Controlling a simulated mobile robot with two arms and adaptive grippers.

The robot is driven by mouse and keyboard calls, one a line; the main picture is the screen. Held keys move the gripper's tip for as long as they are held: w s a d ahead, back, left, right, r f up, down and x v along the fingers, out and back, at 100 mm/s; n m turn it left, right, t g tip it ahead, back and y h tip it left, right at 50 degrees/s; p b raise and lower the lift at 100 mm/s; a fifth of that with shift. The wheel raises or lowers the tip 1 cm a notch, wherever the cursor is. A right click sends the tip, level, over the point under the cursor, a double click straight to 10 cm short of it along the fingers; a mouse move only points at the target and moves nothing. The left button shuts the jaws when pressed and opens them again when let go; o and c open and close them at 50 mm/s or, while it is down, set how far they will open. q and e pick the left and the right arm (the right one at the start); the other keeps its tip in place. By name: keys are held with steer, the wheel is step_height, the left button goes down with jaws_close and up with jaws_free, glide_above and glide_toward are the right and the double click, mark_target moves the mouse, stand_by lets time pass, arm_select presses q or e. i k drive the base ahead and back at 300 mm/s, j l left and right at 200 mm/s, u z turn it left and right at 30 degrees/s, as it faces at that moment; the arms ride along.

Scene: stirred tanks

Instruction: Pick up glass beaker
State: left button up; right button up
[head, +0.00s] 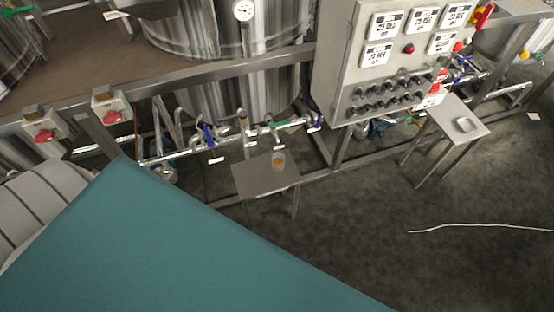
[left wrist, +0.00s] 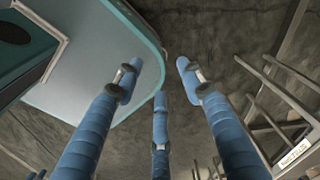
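A small clear glass beaker (head: 278,161) with an orange-brown content stands upright on a small metal side table (head: 254,181) in front of the tank pipework. It stands near the table's back right part. My left gripper (left wrist: 160,82) shows in the left wrist view with its blue fingers spread apart and nothing between them, over the dark floor. The beaker cannot be made out in the left wrist view. Neither gripper shows in the head view.
Pipes with blue- and green-handled valves (head: 211,137) run just behind the table. A grey control cabinet (head: 345,85) stands to the right. A second small table (head: 446,142) carries a clear dish (head: 467,125). A white cord (head: 480,226) lies on open dark floor.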

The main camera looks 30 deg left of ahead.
mark_target(278, 158)
steer(key=u, duration=0.9)
